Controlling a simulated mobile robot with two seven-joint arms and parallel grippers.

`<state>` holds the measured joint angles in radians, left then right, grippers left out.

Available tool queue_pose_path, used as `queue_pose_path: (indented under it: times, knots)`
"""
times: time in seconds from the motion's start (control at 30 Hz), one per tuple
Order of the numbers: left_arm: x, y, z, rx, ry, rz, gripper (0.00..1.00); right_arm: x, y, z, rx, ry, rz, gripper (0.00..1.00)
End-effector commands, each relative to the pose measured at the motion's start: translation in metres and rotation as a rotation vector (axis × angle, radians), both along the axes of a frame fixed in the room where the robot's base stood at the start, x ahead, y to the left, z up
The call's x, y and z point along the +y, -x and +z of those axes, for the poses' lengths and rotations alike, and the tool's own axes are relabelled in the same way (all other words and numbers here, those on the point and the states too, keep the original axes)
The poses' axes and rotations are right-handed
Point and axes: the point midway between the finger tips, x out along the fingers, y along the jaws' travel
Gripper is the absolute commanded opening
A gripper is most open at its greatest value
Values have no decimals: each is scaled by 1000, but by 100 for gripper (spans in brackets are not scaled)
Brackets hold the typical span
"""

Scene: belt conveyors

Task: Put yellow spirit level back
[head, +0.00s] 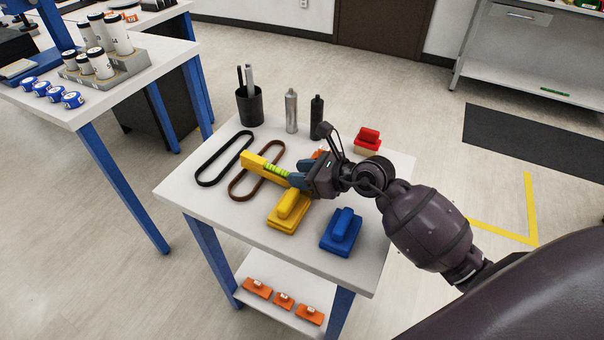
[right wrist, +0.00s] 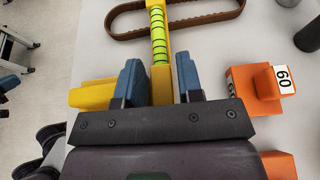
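The yellow spirit level (head: 255,162), with green vials, shows above the table just past my right gripper (head: 297,180). In the right wrist view, the level (right wrist: 159,40) runs between the two blue-grey fingers of my right gripper (right wrist: 162,85). The fingers lie close against both sides of it, and its near end is hidden by the gripper. Its far end overlaps the brown belt in both views. Whether the level touches the table is unclear. My left gripper is not in view.
The white table (head: 230,225) carries a black belt (head: 224,158), a brown belt (head: 243,185), a yellow block (head: 288,212), a blue block (head: 342,230) and a red block (head: 368,137). A black cup (head: 250,107) and two bottles stand behind. An orange block (right wrist: 262,90) is beside the gripper.

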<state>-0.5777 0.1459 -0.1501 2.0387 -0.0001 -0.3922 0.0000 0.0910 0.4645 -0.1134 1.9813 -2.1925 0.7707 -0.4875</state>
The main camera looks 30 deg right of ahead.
Motion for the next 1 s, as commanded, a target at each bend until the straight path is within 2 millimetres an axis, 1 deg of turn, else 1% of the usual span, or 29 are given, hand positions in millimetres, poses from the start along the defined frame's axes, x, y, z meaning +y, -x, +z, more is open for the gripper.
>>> queue_pose_path:
  times: [0.03,0.17,0.4,0.6,0.8,1.0]
  knots:
    - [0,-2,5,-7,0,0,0,0,-1,10,-7,0,0,34]
    - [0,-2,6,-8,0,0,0,-14,16,15,-3,2,-2,34]
    - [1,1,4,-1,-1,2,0,-41,51,32,-1,3,-2,34]
    - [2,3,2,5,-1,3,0,-58,74,44,0,1,-2,34]
    - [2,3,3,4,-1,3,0,-67,86,50,-1,-1,0,34]
    - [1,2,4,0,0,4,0,-68,87,52,-2,-1,0,34]
